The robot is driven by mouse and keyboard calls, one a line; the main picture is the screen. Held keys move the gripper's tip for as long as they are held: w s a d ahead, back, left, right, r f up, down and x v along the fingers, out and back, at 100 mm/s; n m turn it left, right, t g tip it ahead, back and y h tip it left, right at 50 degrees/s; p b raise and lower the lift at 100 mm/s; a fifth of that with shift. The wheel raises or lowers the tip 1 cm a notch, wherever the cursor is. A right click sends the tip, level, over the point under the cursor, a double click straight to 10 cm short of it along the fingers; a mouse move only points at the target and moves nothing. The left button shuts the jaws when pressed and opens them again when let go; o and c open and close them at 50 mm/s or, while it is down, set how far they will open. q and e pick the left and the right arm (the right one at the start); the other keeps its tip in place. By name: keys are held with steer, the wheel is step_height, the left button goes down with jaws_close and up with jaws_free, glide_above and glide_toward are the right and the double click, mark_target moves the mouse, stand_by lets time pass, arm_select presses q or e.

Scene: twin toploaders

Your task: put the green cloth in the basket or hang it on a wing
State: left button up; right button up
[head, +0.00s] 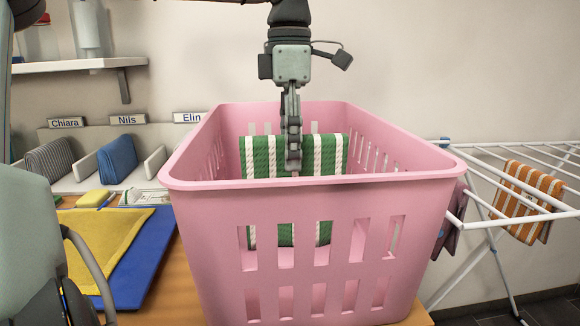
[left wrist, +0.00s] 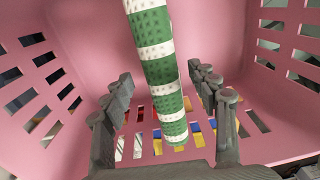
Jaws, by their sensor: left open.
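The green cloth with white stripes (head: 327,155) is inside the pink basket (head: 330,200), upright. Its lower part shows through the front slots. My left gripper (head: 292,165) points down into the basket from above, in front of the cloth in the head view. In the left wrist view the gripper (left wrist: 160,75) is open. The cloth (left wrist: 160,72) shows there as a narrow strip between the two fingers, with a gap on both sides. The cloth's bottom edge is partly hidden by the basket front in the head view. My right gripper is not in view.
A white drying rack (head: 500,150) stands right of the basket, with an orange striped cloth (head: 530,195) and a dark purple cloth on it. Left are a yellow cloth (head: 115,240), a blue mat (head: 150,260) and name-labelled slots holding a grey and a blue cloth (head: 117,158).

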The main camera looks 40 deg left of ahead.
arm_select(q)
step_height(320, 180, up, 8)
steer(key=shift+w+a+r, duration=0.1)
steer(key=shift+a+r, duration=0.05)
steer(key=shift+r, duration=0.05)
